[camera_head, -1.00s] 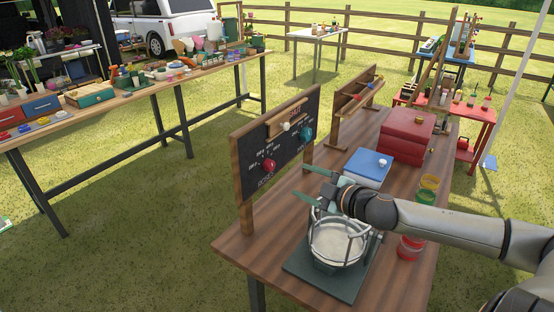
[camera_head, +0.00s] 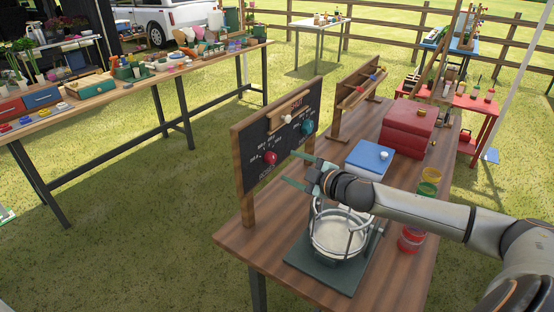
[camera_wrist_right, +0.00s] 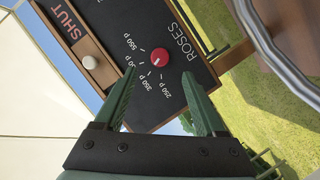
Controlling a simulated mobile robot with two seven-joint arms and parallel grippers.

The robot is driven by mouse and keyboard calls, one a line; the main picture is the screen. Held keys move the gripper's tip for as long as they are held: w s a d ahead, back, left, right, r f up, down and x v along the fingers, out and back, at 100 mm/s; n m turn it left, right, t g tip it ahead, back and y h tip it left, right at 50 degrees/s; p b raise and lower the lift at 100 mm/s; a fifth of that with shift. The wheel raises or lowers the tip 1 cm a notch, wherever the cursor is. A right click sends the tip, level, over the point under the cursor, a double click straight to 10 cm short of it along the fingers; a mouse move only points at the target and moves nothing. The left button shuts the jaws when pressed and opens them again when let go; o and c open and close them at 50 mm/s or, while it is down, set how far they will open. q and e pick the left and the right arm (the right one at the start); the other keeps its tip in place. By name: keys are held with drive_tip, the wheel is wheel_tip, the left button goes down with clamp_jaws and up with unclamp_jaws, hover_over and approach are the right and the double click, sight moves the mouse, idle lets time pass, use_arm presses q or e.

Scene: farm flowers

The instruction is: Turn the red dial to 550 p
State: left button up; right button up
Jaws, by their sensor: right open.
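The red dial (camera_head: 270,158) is on the lower left of the upright black board (camera_head: 262,182). In the right wrist view the red dial (camera_wrist_right: 160,57) sits under the word ROSES, ringed by tick marks and price labels including 250 p, 350 p and 550 p. Its small pale mark faces the label side; the exact price it points to is unclear. My right gripper (camera_head: 296,170) is open and empty, to the right of the dial and apart from it, fingers towards the board. In the wrist view its fingertips (camera_wrist_right: 160,70) lie on either side of the dial. My left gripper is not in view.
A teal dial (camera_head: 307,127) and a white knob (camera_head: 287,118) on a wooden strip are on the same board.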

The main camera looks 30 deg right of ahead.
sight(274, 159)
drive_tip(key=shift+p+x, duration=0.8)
drive_tip(key=shift+x, duration=2.95)
drive_tip(key=shift+c, duration=0.2)
clamp_jaws()
